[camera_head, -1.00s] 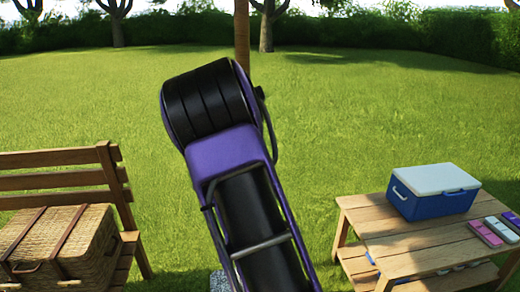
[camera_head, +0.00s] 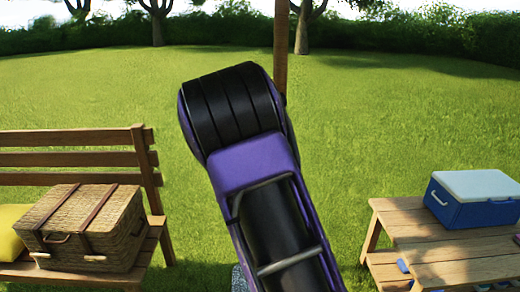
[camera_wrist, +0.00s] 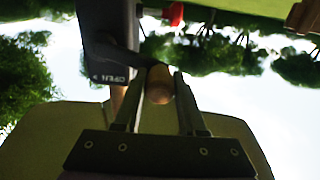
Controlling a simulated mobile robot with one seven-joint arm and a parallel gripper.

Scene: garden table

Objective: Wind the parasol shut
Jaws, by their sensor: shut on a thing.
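The parasol's wooden pole (camera_head: 281,45) rises behind my arm in the head view, which hides most of it. In the wrist view a dark winder housing (camera_wrist: 108,30) bears the letters OPEN. A dark crank arm (camera_wrist: 125,58) runs from it to a rounded wooden handle (camera_wrist: 160,88). My gripper (camera_wrist: 159,79) is shut on this handle, one finger on each side. A large pale shape (camera_wrist: 75,125) behind the fingers may be the canopy; I cannot be sure. My gripper is hidden in the head view.
A bench (camera_head: 75,138) with a wicker hamper (camera_head: 85,225) and a yellow cushion (camera_head: 10,230) stands left. A wooden table (camera_head: 425,225) with a blue cooler (camera_head: 475,205) stands right. A red knob (camera_wrist: 173,14) shows near the housing. Open lawn lies behind.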

